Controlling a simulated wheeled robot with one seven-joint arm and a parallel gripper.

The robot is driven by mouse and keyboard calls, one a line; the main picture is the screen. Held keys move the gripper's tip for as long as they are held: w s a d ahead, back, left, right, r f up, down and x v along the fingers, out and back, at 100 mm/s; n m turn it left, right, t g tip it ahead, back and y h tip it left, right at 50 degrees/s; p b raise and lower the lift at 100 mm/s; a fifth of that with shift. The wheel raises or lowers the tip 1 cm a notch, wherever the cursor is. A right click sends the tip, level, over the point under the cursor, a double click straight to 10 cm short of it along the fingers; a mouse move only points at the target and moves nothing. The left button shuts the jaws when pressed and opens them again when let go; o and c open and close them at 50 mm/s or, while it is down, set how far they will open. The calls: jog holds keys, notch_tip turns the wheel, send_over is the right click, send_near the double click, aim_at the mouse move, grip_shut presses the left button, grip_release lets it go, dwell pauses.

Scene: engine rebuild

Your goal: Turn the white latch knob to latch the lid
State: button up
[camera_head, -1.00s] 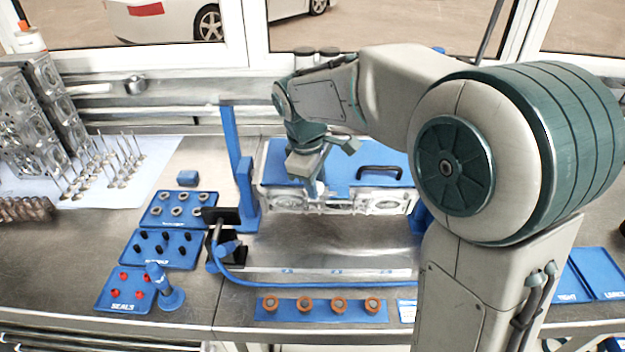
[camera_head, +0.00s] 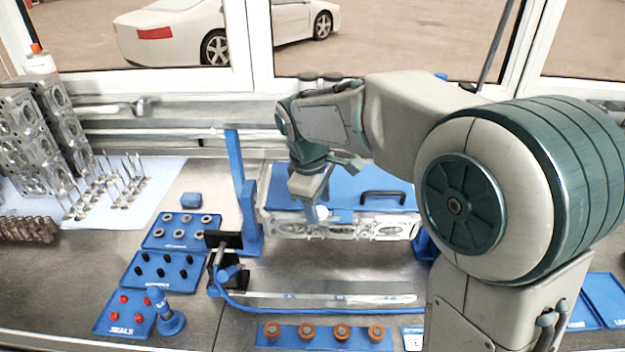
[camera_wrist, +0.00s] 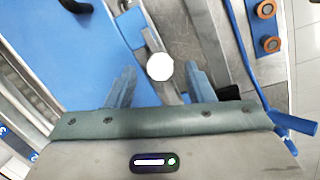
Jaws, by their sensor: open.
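The white latch knob (camera_wrist: 160,67) shows in the wrist view as a round white disc at the edge of the blue lid (camera_wrist: 60,50). My gripper (camera_wrist: 158,85) is open, with one finger on each side of the knob in that view. I cannot tell whether the fingers touch it. In the head view my gripper (camera_head: 312,205) is over the front edge of the lid (camera_head: 350,180), left of its black handle (camera_head: 383,196). The knob (camera_head: 321,213) is partly hidden there by the gripper. The metal cylinder head (camera_head: 385,229) shows below the lid's front edge.
A blue upright post (camera_head: 240,190) stands left of the lid. Blue trays of small parts, including the red seals tray (camera_head: 125,312), lie farther left. A blue strip with several copper-coloured rings (camera_head: 341,333) lies in front. Standing valves (camera_head: 105,190) are at far left.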

notch_tip(320, 180, up, 12)
jog(key=s+a, duration=0.1)
jog(key=shift+s+a+r, duration=0.25)
jog(key=shift+s+a, duration=0.1)
jog(key=shift+a, duration=0.05)
jog(key=shift+d, duration=0.1)
jog(key=s+d+f+m+t+y, duration=0.1)
jog(key=s+d+f+m, duration=1.2)
jog(key=s, duration=0.5)
jog(key=shift+d+f+t+y, duration=0.3)
jog(key=shift+d+f, duration=0.5)
jog(key=shift+d, duration=0.35)
